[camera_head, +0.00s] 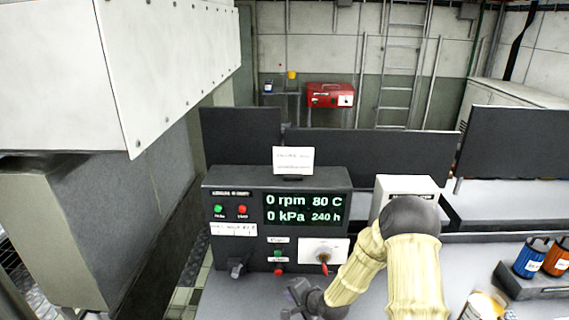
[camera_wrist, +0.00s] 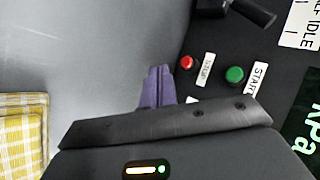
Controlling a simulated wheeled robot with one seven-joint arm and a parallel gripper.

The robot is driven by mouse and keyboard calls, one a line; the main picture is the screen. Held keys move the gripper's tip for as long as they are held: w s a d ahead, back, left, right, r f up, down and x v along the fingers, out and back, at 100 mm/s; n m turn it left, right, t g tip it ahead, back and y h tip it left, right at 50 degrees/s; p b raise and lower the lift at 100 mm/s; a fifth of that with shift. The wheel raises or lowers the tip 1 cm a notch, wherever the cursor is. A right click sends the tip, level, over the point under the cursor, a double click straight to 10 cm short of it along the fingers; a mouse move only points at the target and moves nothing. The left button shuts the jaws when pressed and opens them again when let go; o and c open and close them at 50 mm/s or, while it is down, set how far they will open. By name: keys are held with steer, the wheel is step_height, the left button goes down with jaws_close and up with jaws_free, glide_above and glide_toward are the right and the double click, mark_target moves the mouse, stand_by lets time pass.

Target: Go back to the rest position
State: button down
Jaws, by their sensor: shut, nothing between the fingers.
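My gripper (camera_head: 298,290) is in front of the lower part of the dark control panel (camera_head: 220,190), low over the grey bench top. In the wrist view its purple fingers (camera_wrist: 158,88) are shut together with nothing between them. The fingertips are close to the panel face, beside a red STOP button (camera_wrist: 187,62) and a green START button (camera_wrist: 235,74). I cannot tell whether they touch the panel. My arm comes in from the right and hides some of the bench.
The panel display (camera_head: 305,208) reads 0 rpm, 80 C, 0 kPa, 240 h. A black lever (camera_head: 238,267) and a red-tipped selector (camera_head: 323,260) stick out. Blue (camera_head: 531,258) and orange (camera_head: 557,257) cans stand at right. A yellow checked cloth (camera_wrist: 22,130) shows in the wrist view.

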steer(key=s+d+r+n+g+h, duration=0.2)
steer(key=s+d+r, duration=0.4)
steer(key=s+r, duration=0.3)
steer(key=s+d+r+n+g+h, duration=0.3)
steer(key=s+d+r+n, duration=0.4)
steer(key=s, duration=0.6)
step_height(320, 180, up, 2)
steer(key=shift+s+h, duration=0.4)
steer(key=shift+h, duration=0.1)
steer(key=shift+d, duration=0.1)
stand_by(0.5)
